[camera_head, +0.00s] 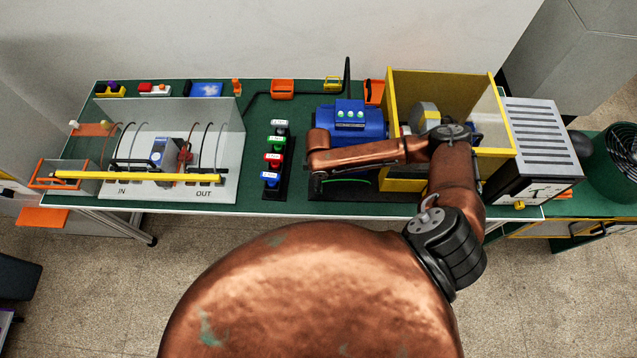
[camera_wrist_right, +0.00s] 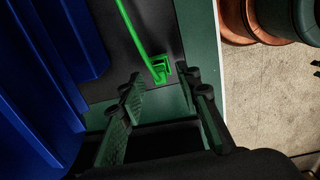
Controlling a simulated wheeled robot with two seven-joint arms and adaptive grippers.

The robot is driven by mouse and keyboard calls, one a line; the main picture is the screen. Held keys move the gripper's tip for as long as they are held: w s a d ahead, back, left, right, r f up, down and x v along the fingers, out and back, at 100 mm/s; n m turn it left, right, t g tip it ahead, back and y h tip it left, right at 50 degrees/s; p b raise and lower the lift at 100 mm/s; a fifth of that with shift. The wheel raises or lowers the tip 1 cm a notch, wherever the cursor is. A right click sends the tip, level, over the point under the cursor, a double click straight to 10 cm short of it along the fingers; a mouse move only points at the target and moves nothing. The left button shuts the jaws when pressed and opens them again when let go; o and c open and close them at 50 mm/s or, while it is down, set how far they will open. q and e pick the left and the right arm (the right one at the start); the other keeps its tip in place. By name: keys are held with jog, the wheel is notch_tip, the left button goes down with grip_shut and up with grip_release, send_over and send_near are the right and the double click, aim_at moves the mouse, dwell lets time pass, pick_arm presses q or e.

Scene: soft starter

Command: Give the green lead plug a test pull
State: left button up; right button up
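The green lead plug (camera_wrist_right: 160,70) is a small bright green block in the right wrist view. It sits at the edge of a dark base, and its green lead (camera_wrist_right: 132,25) runs up and left from it. My right gripper (camera_wrist_right: 163,88) is open, its two fingers spread just short of the plug and on either side of its line. Nothing is between the fingers, and I cannot tell whether they touch the plug. In the head view my right arm covers the plug, and only a piece of green lead (camera_head: 352,181) shows below the forearm. My left gripper is not in view.
The blue motor (camera_head: 350,121) stands just behind my right forearm, with a yellow-framed box (camera_head: 391,95) to its right. A strip of white, green, red and blue pieces (camera_head: 276,143) lies to the left. Further left is a clear-covered panel (camera_head: 215,187).

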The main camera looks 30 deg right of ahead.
notch_tip(320, 180, up, 11)
dwell(0.3)
jog(key=shift+r, duration=0.1)
